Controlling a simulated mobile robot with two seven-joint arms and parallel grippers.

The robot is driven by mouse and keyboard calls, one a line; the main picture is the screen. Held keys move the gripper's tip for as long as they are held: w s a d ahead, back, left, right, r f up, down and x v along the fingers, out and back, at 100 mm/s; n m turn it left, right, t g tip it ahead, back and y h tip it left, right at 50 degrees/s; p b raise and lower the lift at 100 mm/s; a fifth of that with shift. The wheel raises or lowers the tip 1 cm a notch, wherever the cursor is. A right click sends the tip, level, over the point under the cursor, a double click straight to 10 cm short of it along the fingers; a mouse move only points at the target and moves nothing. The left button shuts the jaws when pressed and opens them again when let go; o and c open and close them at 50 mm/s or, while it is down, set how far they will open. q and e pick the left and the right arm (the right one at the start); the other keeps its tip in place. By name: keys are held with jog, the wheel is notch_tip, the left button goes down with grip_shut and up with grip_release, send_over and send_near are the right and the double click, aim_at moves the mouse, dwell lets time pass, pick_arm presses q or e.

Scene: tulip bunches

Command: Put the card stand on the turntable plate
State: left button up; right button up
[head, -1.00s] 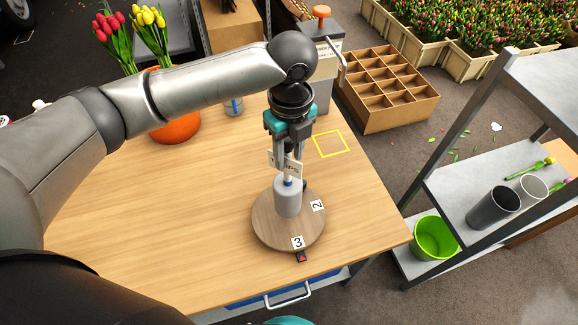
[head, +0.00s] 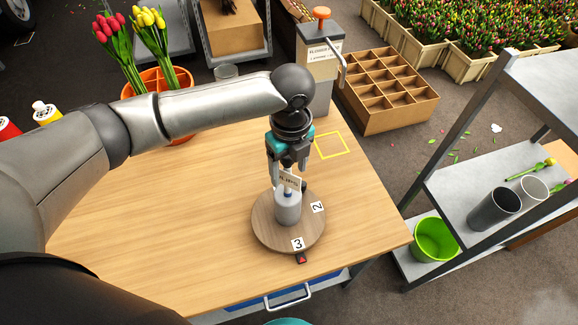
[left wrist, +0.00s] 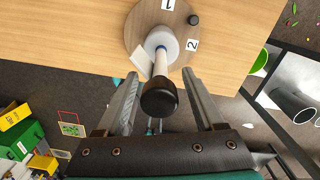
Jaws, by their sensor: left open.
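The card stand (head: 288,209) has a pale grey round base, a post and a small lettered card (head: 289,181). It stands upright on the round wooden turntable plate (head: 266,234), near its middle. The plate carries number tags. My left gripper (head: 288,170) is open just above the base, with its fingers on either side of the post. In the left wrist view the stand's post and dark knob (left wrist: 159,99) show between the spread fingers, apart from them. The plate also shows there (left wrist: 140,32). My right gripper is not in view.
The wooden table (head: 150,215) has free room left of the plate. A yellow square outline (head: 332,145) is behind it. An orange pot (head: 150,80) with tulips, a dispenser (head: 318,65), a divided box (head: 390,90) and a metal shelf (head: 470,190) stand around.

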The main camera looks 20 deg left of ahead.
pick_arm(q)
notch_tip(320, 180, up, 12)
jog(key=shift+d+r, duration=0.1)
jog(key=shift+d, duration=0.05)
dwell(0.5)
jog(key=shift+c, duration=0.2)
dwell(1.0)
